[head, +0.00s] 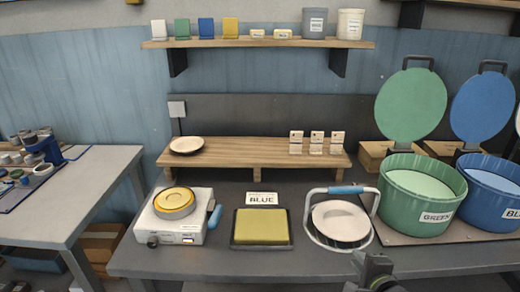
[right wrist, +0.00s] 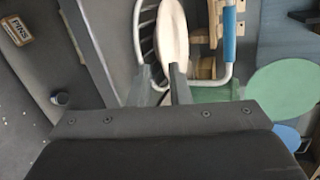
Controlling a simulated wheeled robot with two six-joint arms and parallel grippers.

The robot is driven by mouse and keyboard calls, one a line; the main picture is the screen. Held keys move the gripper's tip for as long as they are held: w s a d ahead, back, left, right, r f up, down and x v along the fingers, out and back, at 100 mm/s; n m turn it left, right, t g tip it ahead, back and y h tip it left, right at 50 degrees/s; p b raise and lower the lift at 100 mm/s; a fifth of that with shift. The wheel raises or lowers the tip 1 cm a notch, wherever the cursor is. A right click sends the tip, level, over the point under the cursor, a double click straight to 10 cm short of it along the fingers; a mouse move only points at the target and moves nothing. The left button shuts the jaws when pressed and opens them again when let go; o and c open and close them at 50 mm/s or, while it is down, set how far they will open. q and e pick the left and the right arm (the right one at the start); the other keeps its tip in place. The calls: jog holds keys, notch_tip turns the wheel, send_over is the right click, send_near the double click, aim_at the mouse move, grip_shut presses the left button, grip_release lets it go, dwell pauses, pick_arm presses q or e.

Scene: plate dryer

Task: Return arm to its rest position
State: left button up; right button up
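My right gripper (head: 372,262) is at the bottom of the head view, low and in front of the wire basket (head: 318,238) with a blue handle. In the right wrist view its two fingers (right wrist: 163,78) stand apart with nothing visible gripped between them. A pale plate (head: 341,221) lies in the basket. It also shows beyond the fingertips in the right wrist view (right wrist: 172,28), and the gripper looks apart from it in the head view. My left gripper is not in view.
A green tub (head: 420,205) and a blue tub (head: 490,200) stand right of the basket. A yellow sponge tray (head: 262,243), a white device (head: 165,232) and a wooden riser (head: 235,158) with another plate (head: 187,145) are on the table. The front table strip (head: 230,264) is clear.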

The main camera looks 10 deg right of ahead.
jog(key=s+a+f+n+g, duration=0.2)
jog(key=s+f+n+g, duration=0.1)
jog(key=s+n, duration=0.45)
jog(key=s+a+f+n+g, duration=0.2)
jog(key=s+f+n+g, duration=0.15)
jog(key=s+n, duration=0.4)
jog(key=s+a+f+n+g, duration=0.1)
jog(key=s+f+n+g, duration=0.15)
jog(key=s+n, duration=0.45)
jog(key=s+d+f+m+g, duration=0.1)
jog(key=s+f, duration=0.1)
jog(key=f, duration=1.1)
jog(key=s+f+g, duration=0.1)
jog(key=s+f, duration=0.1)
jog(key=f, duration=1.1)
jog(key=s+a+f+g, duration=0.1)
jog(key=s+f, duration=1.3)
jog(key=shift+f+y, duration=0.3)
